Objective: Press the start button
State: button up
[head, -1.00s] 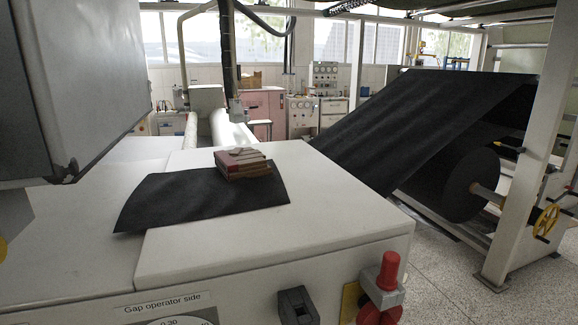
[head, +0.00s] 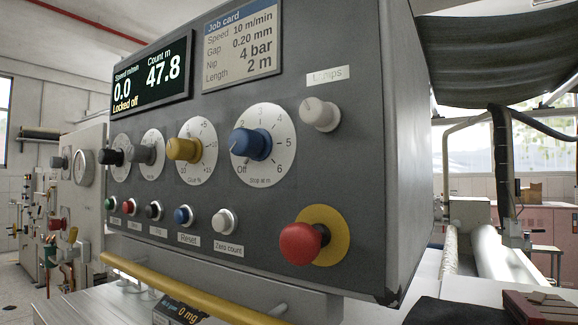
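The dark grey control panel (head: 270,190) stands close in front of me. Along its lower row is a small green button (head: 111,203) at the far left, its label too small to read. To its right are a red button (head: 129,207), a black one (head: 153,210), a blue one (head: 183,215) labelled Reset and a white one (head: 225,221) labelled Zero count. The screen (head: 152,78) reads speed 0.0, count 47.8 and "Locked off". A red mushroom knob (head: 303,243) on a yellow disc sits at the lower right. My gripper is not in view.
Several knobs on dials, one of them blue (head: 250,144), stick out above the buttons. A yellow rail (head: 190,290) runs below the panel front. A job card (head: 241,45) is at the top. Another machine with a gauge (head: 83,168) stands at left; rollers (head: 495,262) lie at right.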

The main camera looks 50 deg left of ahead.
aim_at(110, 204)
jog(key=u, duration=1.6)
